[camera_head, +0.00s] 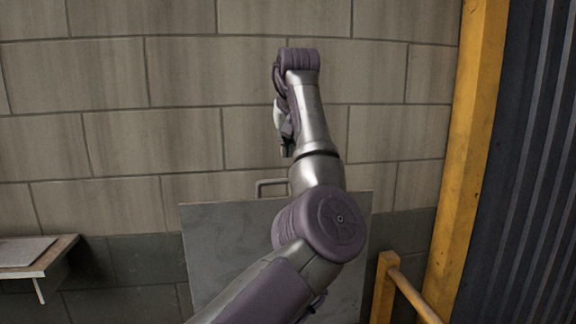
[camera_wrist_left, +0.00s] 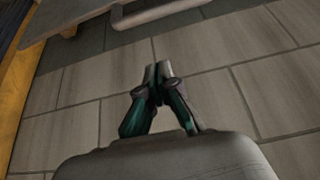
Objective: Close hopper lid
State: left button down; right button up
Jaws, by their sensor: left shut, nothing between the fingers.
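The hopper lid (camera_head: 225,235) is a flat grey panel in front of the wall, low in the middle of the head view. It looks raised, but its exact tilt is hard to tell. A metal bar handle (camera_head: 268,184) sticks up from its top edge. My left arm covers much of the lid's right half. My left gripper (camera_head: 286,152) points down above the handle and looks apart from it. In the left wrist view its fingertips (camera_wrist_left: 157,72) are together and empty, and the handle (camera_wrist_left: 160,12) crosses the top. The hopper's opening is hidden.
A block wall (camera_head: 150,120) stands behind. A yellow post (camera_head: 466,150) and a yellow rail (camera_head: 410,290) stand right of the lid, beside a dark ribbed panel (camera_head: 530,170). A small wooden shelf (camera_head: 40,258) is at lower left.

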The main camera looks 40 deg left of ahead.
pick_arm(q)
jog(key=shift+s+d+f+p, duration=0.1)
jog(key=shift+f+p, duration=0.6)
jog(key=shift+f, duration=0.7)
jog(key=shift+s+d+f+p, duration=0.1)
jog(key=shift+f+p, duration=0.6)
jog(key=shift+f, duration=0.7)
